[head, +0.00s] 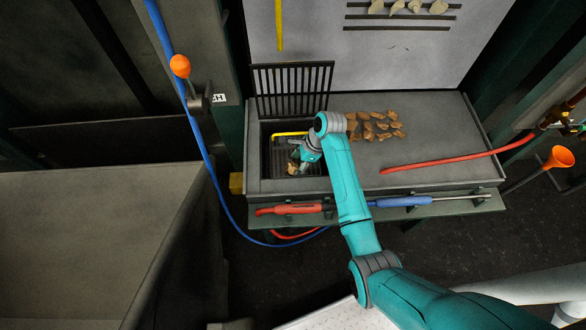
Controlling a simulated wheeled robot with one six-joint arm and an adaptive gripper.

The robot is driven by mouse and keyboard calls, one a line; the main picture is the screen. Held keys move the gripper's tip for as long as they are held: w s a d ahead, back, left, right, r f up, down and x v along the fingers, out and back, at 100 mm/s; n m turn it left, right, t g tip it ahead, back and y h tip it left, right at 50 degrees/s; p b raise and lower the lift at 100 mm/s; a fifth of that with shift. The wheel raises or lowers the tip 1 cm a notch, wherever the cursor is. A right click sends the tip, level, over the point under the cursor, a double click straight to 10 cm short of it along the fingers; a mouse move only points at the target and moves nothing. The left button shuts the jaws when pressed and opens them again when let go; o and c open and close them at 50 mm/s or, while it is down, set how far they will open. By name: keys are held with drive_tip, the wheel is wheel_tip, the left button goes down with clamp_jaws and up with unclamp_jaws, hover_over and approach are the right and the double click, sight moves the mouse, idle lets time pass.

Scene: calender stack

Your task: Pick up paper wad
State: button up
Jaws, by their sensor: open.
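A small, pale tan crumpled piece, which looks like a paper wad (292,168), lies in the dark square recess at the left of the grey bench top. My teal arm reaches over the bench from the lower right. My gripper (300,160) points down into the recess, close beside the wad. Its fingers are small and partly hidden by the wrist, and I cannot tell whether they touch the wad. The gripper is open.
A raised black grate (292,92) stands behind the recess. Several brown pieces (374,126) lie on the bench top (440,125) right of my wrist. A yellow bar (289,134) crosses the recess. A red hose (450,160) lies at right; red (290,209) and blue (405,201) tools lie along the front ledge.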

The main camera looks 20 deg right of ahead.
sight(295, 166)
drive_tip(key=shift+x, duration=1.25)
drive_tip(key=c, duration=0.8)
drive_tip(key=shift+r, duration=0.1)
wheel_tip(295, 166, up, 10)
drive_tip(key=shift+f, duration=0.1)
